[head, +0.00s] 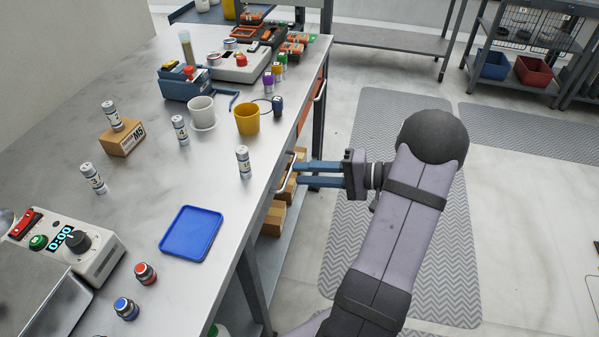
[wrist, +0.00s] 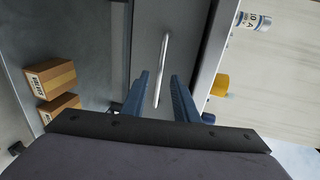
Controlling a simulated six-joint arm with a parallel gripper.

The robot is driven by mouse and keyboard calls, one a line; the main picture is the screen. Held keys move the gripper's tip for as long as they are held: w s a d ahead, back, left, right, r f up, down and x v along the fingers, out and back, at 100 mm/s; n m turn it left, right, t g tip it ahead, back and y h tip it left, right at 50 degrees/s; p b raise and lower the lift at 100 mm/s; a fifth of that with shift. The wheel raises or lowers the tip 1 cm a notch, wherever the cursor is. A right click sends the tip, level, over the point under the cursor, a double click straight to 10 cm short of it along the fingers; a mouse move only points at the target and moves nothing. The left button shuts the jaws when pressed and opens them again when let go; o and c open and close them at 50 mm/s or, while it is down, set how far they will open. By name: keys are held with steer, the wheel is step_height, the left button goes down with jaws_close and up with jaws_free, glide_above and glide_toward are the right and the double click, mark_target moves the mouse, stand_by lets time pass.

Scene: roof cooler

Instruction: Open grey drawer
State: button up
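The grey drawer (wrist: 147,40) shows in the wrist view as a flat grey front under the tabletop; it looks closed. Its pale bar handle (wrist: 163,65) runs lengthwise down that view. In the head view the handle (head: 287,172) sticks out from the table's right side, and the drawer front is mostly hidden by the steep angle. My gripper (head: 299,173) reaches in from the right at the handle. In the wrist view its two blue fingers (wrist: 159,75) are apart, one on each side of the handle, with gaps visible. I cannot tell whether either finger touches it.
An orange drawer (head: 310,100) with its own handle is farther along the same side. Cardboard boxes (head: 274,217) sit on the shelf below. A battery-like cylinder (head: 243,162) and a yellow cup (head: 247,119) stand near the table edge. The floor beside the table is open.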

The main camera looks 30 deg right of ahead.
steer(key=shift+x, duration=1.05)
jaws_close()
steer(key=shift+d, duration=0.1)
stand_by(0.6)
